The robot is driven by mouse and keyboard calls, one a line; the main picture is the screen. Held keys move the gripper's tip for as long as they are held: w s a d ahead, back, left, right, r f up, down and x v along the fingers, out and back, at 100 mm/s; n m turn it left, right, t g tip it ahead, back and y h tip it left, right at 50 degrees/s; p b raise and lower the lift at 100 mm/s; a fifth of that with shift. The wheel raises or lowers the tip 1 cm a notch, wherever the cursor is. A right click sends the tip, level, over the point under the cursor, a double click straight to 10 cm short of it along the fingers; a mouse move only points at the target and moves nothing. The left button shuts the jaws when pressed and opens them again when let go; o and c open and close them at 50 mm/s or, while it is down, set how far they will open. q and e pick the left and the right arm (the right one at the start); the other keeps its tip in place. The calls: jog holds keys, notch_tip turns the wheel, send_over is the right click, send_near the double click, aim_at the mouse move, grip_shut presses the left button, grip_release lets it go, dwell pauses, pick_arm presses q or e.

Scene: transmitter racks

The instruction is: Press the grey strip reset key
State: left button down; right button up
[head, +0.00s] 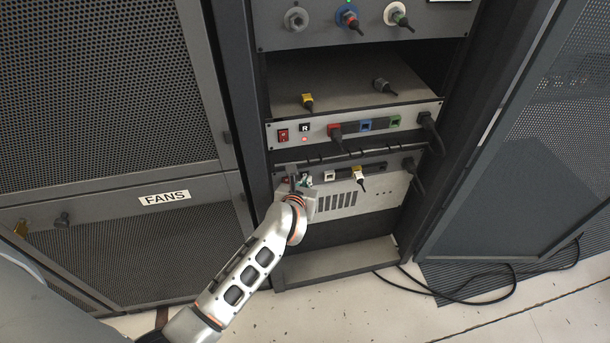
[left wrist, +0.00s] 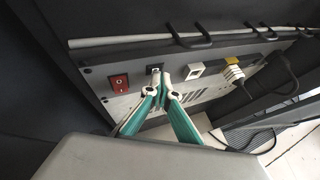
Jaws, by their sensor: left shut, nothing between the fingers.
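A small dark key (left wrist: 154,68) with a pale mark sits on the grey front of the lower rack unit (head: 345,196), between a red rocker switch (left wrist: 119,82) and a white-framed socket (left wrist: 195,70). My left gripper (left wrist: 161,78) is shut and empty, its fingertips together at the panel just below and right of this key. I cannot tell whether they touch it. In the head view, my left gripper (head: 299,183) hides the key. Another key, marked R (head: 305,128), is on the unit above, beside a red switch. My right gripper is not in view.
An open mesh door (head: 500,190) stands right; black cables (head: 470,292) lie on the floor.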

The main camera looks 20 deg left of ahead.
pick_arm(q)
jog(key=shift+s+d, duration=0.1)
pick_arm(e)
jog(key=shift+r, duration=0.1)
pick_arm(q)
jog(key=shift+s+d, duration=0.35)
jog(key=shift+s, duration=0.2)
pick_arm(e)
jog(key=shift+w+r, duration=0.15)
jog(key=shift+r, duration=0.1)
pick_arm(q)
jog(key=shift+s+d, duration=0.1)
jog(key=shift+s+d+p, duration=0.2)
jog(key=shift+s+d, duration=0.45)
jog(key=shift+s, duration=0.35)
jog(key=shift+s+d+p, duration=0.2)
jog(key=shift+s+d, duration=0.45)
jog(key=shift+s, duration=0.35)
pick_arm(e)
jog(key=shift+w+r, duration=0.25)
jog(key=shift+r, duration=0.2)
